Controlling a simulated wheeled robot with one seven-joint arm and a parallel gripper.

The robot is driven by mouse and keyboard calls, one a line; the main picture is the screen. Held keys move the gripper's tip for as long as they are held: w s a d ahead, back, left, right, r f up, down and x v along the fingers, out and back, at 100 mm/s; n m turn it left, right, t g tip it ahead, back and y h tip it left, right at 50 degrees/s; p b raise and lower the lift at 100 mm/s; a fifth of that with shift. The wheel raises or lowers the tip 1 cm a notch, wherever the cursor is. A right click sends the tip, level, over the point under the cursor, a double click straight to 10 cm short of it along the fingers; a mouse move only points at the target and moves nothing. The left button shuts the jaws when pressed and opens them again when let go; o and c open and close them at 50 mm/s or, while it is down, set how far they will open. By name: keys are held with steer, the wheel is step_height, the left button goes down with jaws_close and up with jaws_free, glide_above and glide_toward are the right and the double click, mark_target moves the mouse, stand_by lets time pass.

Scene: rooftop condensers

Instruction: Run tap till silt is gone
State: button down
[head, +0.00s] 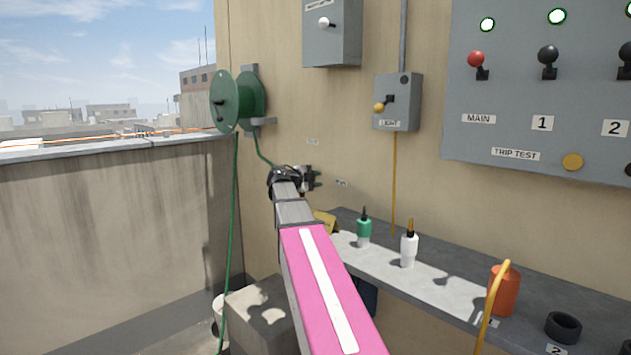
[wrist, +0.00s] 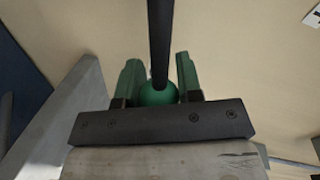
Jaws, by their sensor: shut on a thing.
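In the head view my gripper (head: 314,178) is at the beige wall, below and right of a green hose reel (head: 232,102). In the wrist view my gripper (wrist: 159,78) has its two green fingers on either side of a round green knob (wrist: 157,94), shut on it. A dark bar (wrist: 160,35) runs up from the knob. In the head view my wrist hides most of the tap, and a short green hose (head: 262,150) runs from the reel down toward it. I see no water or silt. A pale bucket (head: 218,310) is partly visible low at left.
A grey shelf (head: 450,290) along the wall holds a green bottle (head: 364,232), a white bottle (head: 409,248), an orange container (head: 503,292) and a black ring (head: 563,327). A concrete block (head: 262,310) sits below my arm. Switch panels (head: 540,90) are above the shelf.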

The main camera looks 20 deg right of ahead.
steer(key=c, duration=0.8)
jaws_free()
steer(key=shift+a, duration=0.15)
steer(key=v, duration=1)
steer(key=shift+s+a, duration=0.2)
steer(key=shift+a, duration=0.1)
steer(key=shift+o, duration=0.4)
